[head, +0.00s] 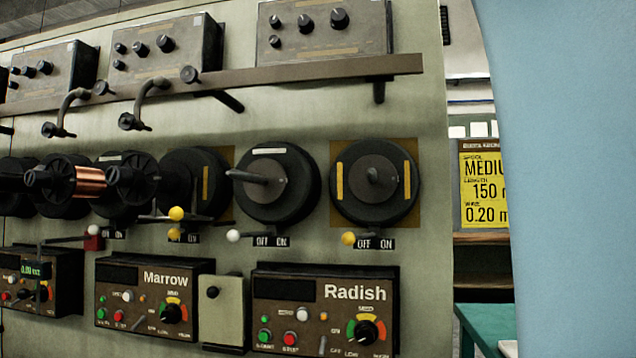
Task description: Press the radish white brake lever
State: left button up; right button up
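The Radish panel (325,310) is a brown control box at the lower right of the machine wall, with green and red buttons, switches and a coloured dial. Above its left end, a lever with a white ball (233,236) sits beside an OFF/ON label (270,241). A lever with a yellow ball (348,238) sits to the right of it, beside a second OFF/ON label (375,244). Two black round spool holders (372,208) are above these levers. Neither of my grippers is in view.
The Marrow panel (155,300) is to the left, with another white-ball lever (93,230) and yellow-ball levers above it. A spool of copper wire (88,183) and a long brown rail (280,77) stick out from the wall. A large light blue surface (565,170) blocks the right side.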

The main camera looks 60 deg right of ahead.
aim_at(233, 236)
jog(key=z, duration=1.85)
